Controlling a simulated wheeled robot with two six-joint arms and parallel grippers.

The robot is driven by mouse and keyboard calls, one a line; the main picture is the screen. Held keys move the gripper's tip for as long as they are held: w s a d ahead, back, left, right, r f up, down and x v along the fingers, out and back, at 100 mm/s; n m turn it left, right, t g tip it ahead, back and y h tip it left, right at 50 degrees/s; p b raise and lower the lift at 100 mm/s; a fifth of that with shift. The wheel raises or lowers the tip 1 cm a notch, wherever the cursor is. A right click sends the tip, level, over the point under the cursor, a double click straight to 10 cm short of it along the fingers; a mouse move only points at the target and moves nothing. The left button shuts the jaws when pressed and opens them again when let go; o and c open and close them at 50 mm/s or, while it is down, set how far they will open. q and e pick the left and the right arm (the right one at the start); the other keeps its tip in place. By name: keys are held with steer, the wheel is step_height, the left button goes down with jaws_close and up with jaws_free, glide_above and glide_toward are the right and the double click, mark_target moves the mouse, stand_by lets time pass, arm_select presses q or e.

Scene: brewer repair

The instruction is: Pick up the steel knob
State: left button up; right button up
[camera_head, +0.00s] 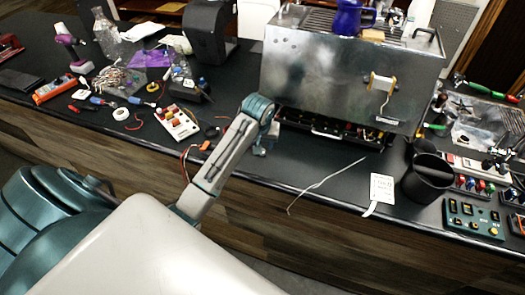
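I cannot make out the steel knob for certain in the head view. The steel brewer (340,75) stands at the back of the black counter, with a dark tray of small parts at its base. My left arm comes in from the lower left and bends down in front of the brewer's lower left corner. My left gripper (262,148) is low over the counter there, mostly hidden behind the arm's wrist. I cannot see its fingers well enough to tell whether they hold anything. My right gripper is not in view.
A box with coloured buttons (177,122) sits left of my arm. A blue jug (347,17) stands on the brewer. The counter between arm and cup is mostly clear, with a thin wire (325,182).

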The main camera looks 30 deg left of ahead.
arm_select(q)
steer(key=p+x, duration=0.2)
steer(key=x, duration=0.1)
steer(key=shift+s+d+f, duration=0.1)
steer(key=shift+d+f, duration=0.05)
steer(key=shift+f, duration=0.65)
jaws_close()
